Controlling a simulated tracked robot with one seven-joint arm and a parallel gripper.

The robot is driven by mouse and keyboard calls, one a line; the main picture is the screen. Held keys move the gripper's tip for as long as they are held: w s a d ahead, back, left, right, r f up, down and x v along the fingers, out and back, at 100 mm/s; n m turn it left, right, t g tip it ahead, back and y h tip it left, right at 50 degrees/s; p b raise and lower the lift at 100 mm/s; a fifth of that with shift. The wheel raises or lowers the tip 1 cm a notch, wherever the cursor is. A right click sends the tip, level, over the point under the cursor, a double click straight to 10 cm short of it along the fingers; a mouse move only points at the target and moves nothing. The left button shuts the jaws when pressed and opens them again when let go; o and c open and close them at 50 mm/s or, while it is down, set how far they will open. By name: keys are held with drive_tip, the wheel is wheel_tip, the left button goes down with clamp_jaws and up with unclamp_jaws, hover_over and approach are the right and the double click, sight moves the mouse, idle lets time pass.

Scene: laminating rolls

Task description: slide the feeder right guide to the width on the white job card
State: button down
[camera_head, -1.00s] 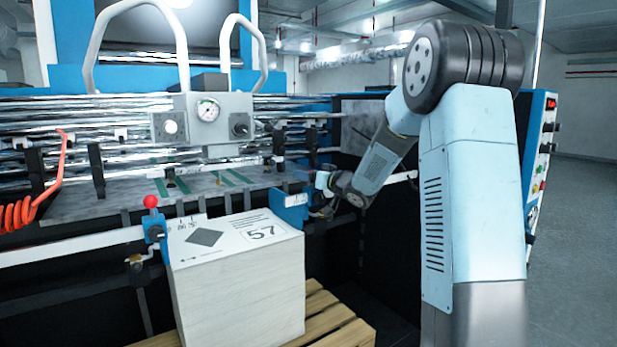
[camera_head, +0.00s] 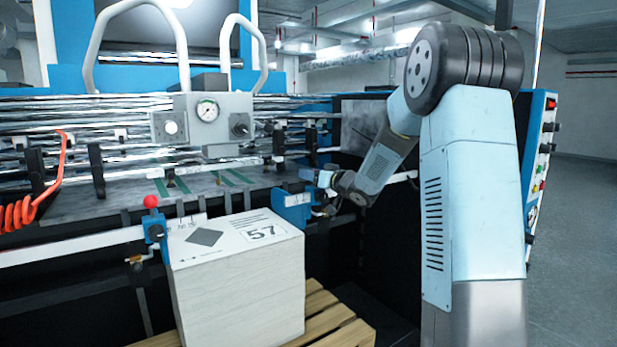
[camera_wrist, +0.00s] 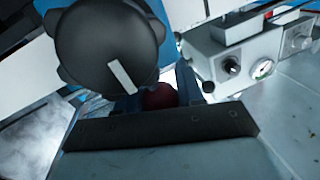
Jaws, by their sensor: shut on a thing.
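The right guide (camera_head: 293,208) is a blue block on the feeder's white front bar, just right of the paper stack. My gripper (camera_head: 311,176) is at the top of this guide. In the wrist view, my gripper (camera_wrist: 160,97) is shut on a dark red knob (camera_wrist: 159,96), mostly hidden between its blue-grey fingers. The left guide (camera_head: 155,232) is blue with a red ball knob, at the stack's left edge. A white printed sheet (camera_head: 228,248) with a dark diamond and a boxed "57" lies on the stack; its small print is unreadable.
The white paper stack (camera_head: 240,295) stands on a wooden pallet (camera_head: 335,325) below the bar. A gauge box (camera_head: 209,120) hangs above the feed table (camera_head: 115,203). In the wrist view, a large dark round part (camera_wrist: 110,45) with a white line fills the upper left.

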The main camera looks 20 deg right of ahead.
drive_tip(key=shift+w+d, duration=0.2)
drive_tip(key=shift+d, duration=0.45)
drive_tip(key=c, duration=0.8)
unclamp_jaws()
drive_tip(key=shift+a, duration=0.1)
drive_tip(key=shift+o, duration=0.2)
drive_tip(key=shift+s, duration=0.1)
drive_tip(key=v, duration=1.3)
drive_tip(key=shift+s+d, duration=0.25)
